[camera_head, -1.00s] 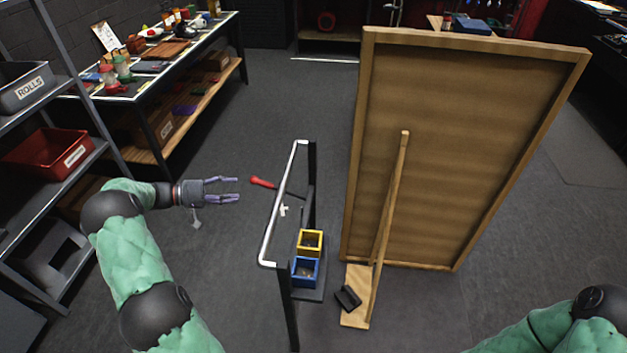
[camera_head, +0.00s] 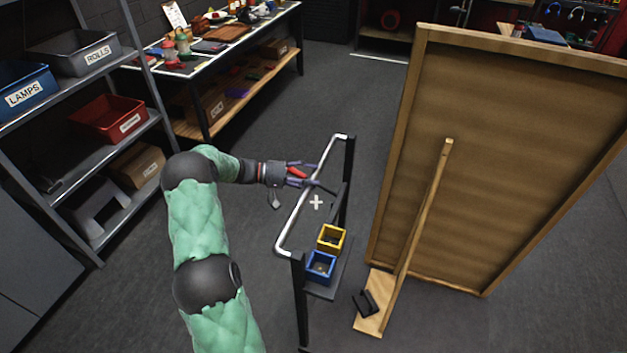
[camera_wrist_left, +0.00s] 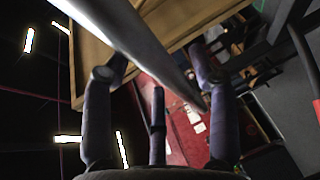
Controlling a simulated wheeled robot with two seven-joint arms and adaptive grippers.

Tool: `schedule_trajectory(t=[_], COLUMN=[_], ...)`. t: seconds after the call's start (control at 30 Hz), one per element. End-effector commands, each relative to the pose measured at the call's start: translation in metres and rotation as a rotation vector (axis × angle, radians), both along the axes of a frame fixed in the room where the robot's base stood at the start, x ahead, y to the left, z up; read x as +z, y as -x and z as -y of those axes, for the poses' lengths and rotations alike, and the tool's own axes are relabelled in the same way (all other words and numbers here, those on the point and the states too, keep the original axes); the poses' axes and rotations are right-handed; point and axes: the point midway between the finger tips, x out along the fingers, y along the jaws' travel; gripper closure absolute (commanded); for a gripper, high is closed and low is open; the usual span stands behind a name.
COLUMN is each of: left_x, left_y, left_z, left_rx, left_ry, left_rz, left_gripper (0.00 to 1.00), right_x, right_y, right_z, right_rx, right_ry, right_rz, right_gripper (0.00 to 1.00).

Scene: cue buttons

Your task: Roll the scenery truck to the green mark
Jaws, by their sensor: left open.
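What looks like the scenery truck is a dark upright frame with a silver rail (camera_head: 291,222) and a low deck, in the middle of the head view. A tall wooden flat (camera_head: 510,150) stands beside it; I cannot tell if they are joined. My left gripper (camera_head: 312,175) is open at the rail's far part, with a red grip (camera_head: 297,172) showing near its fingers. In the left wrist view the silver rail (camera_wrist_left: 140,45) crosses in front of the open fingers (camera_wrist_left: 158,110); contact is unclear. My right gripper is out of view. I see no green mark.
A yellow box (camera_head: 331,238) and a blue box (camera_head: 320,266) sit on the low deck. A white cross (camera_head: 316,202) shows through the frame. Shelves with bins (camera_head: 108,118) stand left, a cluttered table (camera_head: 215,60) behind. Floor beyond the frame is clear.

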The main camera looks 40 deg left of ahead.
Motion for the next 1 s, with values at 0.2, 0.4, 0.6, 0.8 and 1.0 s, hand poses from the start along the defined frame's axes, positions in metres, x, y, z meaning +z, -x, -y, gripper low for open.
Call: schedule_trajectory(t=[0.2, 0.4, 0.6, 0.8, 1.0], left_x=[-0.0022, -0.0019, -0.002, -0.0023, -0.0026], left_y=[-0.0072, -0.0076, -0.0075, -0.0074, -0.0082], left_z=[0.0086, 0.0089, 0.0089, 0.0091, 0.0124], left_rx=[0.0, 0.0, 0.0, -0.001, -0.002], left_ry=[-0.001, -0.001, 0.0, 0.001, 0.001], left_rz=[-0.001, -0.001, 0.0, -0.001, -0.002], left_gripper=[0.41, 0.41, 0.84, 1.0, 1.0], right_x=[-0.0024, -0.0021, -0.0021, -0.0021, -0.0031], right_y=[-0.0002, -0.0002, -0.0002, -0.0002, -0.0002], right_z=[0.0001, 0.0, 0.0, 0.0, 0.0], right_rx=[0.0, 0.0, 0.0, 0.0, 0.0], right_ry=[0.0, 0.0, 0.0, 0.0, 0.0], right_rz=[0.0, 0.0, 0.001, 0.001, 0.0], right_gripper=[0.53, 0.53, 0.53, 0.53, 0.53])
